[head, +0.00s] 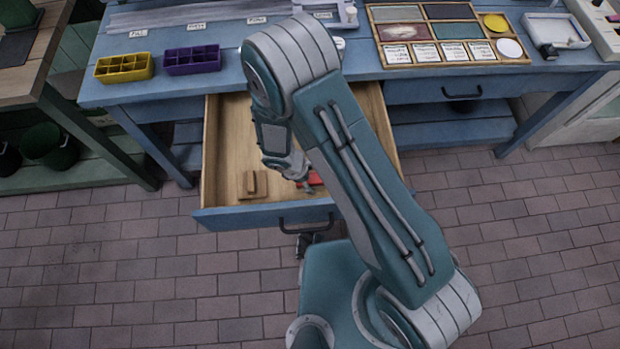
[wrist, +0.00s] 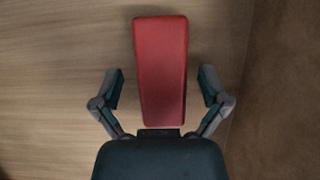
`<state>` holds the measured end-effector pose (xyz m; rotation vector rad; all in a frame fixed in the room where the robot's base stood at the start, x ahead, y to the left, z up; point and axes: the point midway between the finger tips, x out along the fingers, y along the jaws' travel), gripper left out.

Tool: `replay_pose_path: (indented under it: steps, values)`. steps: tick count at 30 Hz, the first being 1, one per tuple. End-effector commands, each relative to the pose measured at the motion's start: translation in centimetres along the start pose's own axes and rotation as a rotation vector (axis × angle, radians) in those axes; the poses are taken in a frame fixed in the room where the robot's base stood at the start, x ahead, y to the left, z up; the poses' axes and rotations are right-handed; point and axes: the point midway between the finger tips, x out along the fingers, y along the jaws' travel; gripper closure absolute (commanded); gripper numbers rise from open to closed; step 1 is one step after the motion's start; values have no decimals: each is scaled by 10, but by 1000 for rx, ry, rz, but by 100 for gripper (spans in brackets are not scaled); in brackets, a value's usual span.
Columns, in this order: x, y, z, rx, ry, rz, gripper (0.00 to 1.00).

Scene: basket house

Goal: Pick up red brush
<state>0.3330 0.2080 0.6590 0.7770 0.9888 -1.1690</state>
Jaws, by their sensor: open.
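The red brush (wrist: 160,70) lies on the wooden drawer floor in the wrist view, its long tapered red body between my two fingers. My gripper (wrist: 160,90) is open, with one finger on each side of the brush and a gap on both sides. In the head view, a bit of red (head: 312,179) shows inside the open drawer (head: 225,150), beside my gripper (head: 300,180). My arm hides most of the brush there.
A small brown wooden block (head: 253,185) lies in the drawer left of the red. The drawer's front wall and handle (head: 306,224) stand close. On the blue bench are a yellow tray (head: 124,68), a purple tray (head: 192,60) and a sectioned wooden tray (head: 455,70).

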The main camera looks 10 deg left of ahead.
Motion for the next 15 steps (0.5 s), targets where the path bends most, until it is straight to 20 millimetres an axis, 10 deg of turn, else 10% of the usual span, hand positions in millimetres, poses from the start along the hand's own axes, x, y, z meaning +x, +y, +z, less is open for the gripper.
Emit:
replay_pose_path:
  steps: [2,8,15]
  values:
    - [0,0,1,1,1,0,6]
    - [0,-1,2,1,2,0,90]
    - [0,-1,1,0,0,-1,95]
